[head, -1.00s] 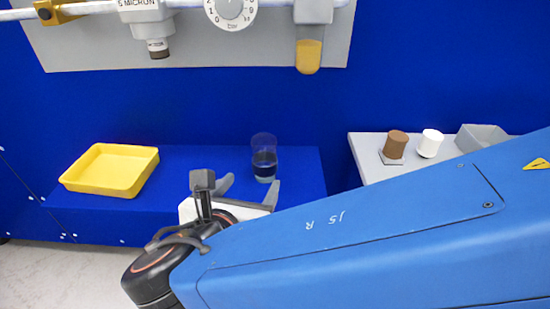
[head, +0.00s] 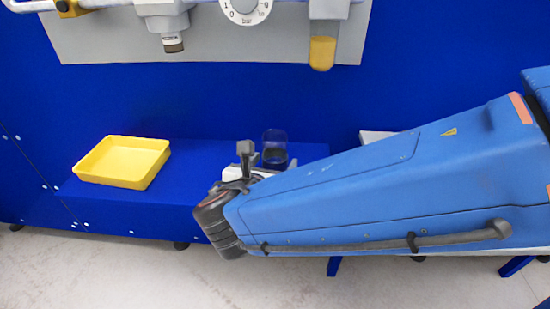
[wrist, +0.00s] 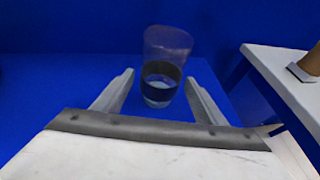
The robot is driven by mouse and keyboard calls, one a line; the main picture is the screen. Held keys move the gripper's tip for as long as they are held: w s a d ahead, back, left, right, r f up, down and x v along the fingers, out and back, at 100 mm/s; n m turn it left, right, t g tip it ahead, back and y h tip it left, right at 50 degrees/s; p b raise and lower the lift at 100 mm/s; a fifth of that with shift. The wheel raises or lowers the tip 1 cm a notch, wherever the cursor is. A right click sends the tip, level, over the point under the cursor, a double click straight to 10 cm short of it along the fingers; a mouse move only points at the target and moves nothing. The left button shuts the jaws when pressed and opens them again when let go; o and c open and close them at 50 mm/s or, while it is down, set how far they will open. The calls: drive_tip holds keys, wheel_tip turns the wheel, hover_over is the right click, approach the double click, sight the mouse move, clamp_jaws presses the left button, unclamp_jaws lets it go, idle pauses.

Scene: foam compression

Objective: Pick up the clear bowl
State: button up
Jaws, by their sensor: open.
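The clear bowl (head: 274,146) looks like a tall see-through cup with a dark band around its lower part. It stands upright on the blue bench, and my gripper (head: 262,168) partly hides its base in the head view. In the wrist view the clear bowl (wrist: 165,45) is centred ahead, leaning slightly in the picture. My gripper (wrist: 160,77) is open, with one finger to each side of the bowl's lower part. Gaps show between the fingers and the bowl. I cannot tell how deep the bowl is between them.
A yellow tray (head: 122,162) lies on the blue bench (head: 185,200) at the left. A grey panel with a gauge (head: 245,8) and fittings hangs above. A white table (wrist: 285,75) with a brown object (wrist: 314,60) stands at the right, largely behind my arm in the head view.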

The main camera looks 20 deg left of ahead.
sight(278, 157)
drive_tip(key=shift+x, duration=2.85)
drive_tip(key=shift+f, duration=0.1)
drive_tip(key=c, duration=1.5)
